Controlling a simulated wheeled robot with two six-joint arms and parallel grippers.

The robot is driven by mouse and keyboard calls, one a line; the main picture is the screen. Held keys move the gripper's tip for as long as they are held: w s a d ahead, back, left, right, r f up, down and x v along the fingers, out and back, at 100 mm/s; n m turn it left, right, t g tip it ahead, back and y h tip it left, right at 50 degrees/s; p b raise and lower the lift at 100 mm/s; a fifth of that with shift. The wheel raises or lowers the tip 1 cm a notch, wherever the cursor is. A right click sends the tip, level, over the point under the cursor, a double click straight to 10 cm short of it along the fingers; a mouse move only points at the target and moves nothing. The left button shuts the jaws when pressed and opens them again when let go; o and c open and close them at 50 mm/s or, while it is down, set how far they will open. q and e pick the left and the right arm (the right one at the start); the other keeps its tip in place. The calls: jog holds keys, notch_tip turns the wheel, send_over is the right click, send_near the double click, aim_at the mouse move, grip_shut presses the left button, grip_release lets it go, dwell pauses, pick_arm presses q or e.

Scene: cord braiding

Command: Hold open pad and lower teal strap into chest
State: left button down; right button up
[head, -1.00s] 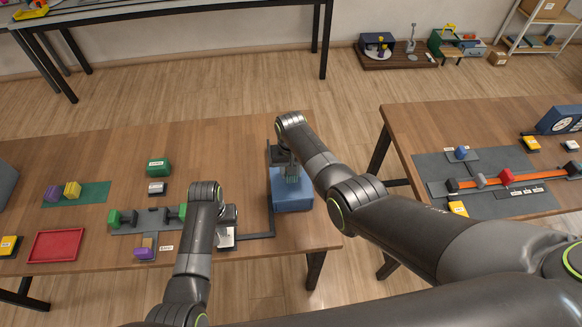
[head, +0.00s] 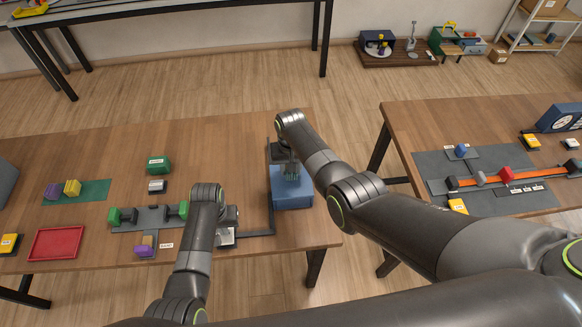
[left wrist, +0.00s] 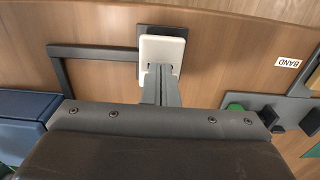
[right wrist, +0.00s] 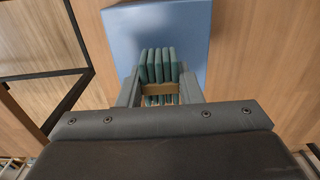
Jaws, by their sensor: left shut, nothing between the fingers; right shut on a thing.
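The open pad (left wrist: 161,47) is a white square on a dark base, and it also shows in the head view (head: 226,236). My left gripper (left wrist: 162,72) is shut with nothing between its fingers, its tips pressed on or just over the pad. The teal strap (right wrist: 158,66) is a bundle of several teal strips with a tan band across it. My right gripper (right wrist: 160,92) is shut on it. The strap sits over the blue chest (right wrist: 150,25), which also shows in the head view (head: 292,197). How deep the strap reaches into the chest is hidden.
A dark frame bar (head: 271,190) runs beside the chest and towards the pad. A grey fixture with green blocks (head: 148,217), a green box (head: 157,164) and a red tray (head: 56,243) lie to the left. A second table (head: 440,125) stands to the right.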

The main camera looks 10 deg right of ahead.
pick_arm(q)
jog(key=shift+f, duration=1)
jog(key=shift+s, duration=0.1)
pick_arm(e)
jog(key=o, duration=1.1)
notch_tip(320, 180, up, 10)
pick_arm(q)
notch_tip(320, 180, up, 7)
jog(key=shift+r, duration=0.1)
